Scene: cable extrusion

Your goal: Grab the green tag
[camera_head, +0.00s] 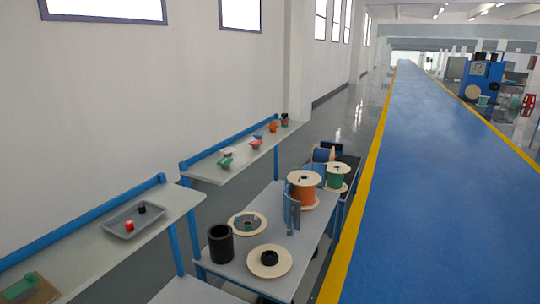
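A green piece (18,286) lies with a tan block on the near end of the left shelf, cut by the picture's left edge. Another small green item (225,161) lies on the farther shelf beside a pale piece. Both are too small to tell for sure which is a tag. Neither of my grippers shows in the head view.
A grey tray (135,221) with small red and black items stands on the near shelf (75,260). A table (228,268) holds a black cylinder (220,243), flat spools (269,261) and an orange spool (304,188). The blue floor lane (420,200) is clear.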

